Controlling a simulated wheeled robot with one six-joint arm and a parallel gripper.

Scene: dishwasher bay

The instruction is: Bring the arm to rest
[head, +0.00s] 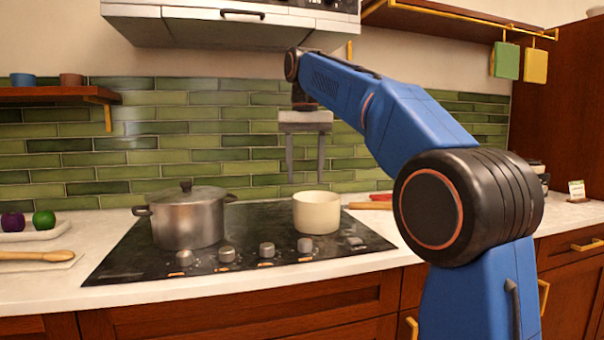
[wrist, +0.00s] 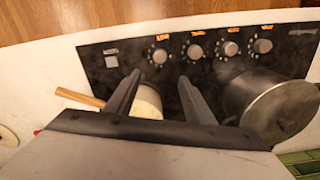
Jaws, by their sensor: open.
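My blue arm reaches over the counter from the right in the head view. My gripper (head: 305,178) points down, open and empty, above a cream pot (head: 316,213) on the black cooktop (head: 255,222). Its fingertips are apart from the pot's rim. In the wrist view my gripper (wrist: 160,85) shows two spread dark fingers with nothing between them. The cream pot (wrist: 148,103) lies partly hidden behind the left finger there.
A lidded steel pot (head: 188,220) stands on the cooktop's left; it also shows in the wrist view (wrist: 280,105). A range hood (head: 235,25) hangs above. A wooden shelf (head: 55,95) is at the left. A wooden spoon (head: 35,256) lies on the left counter.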

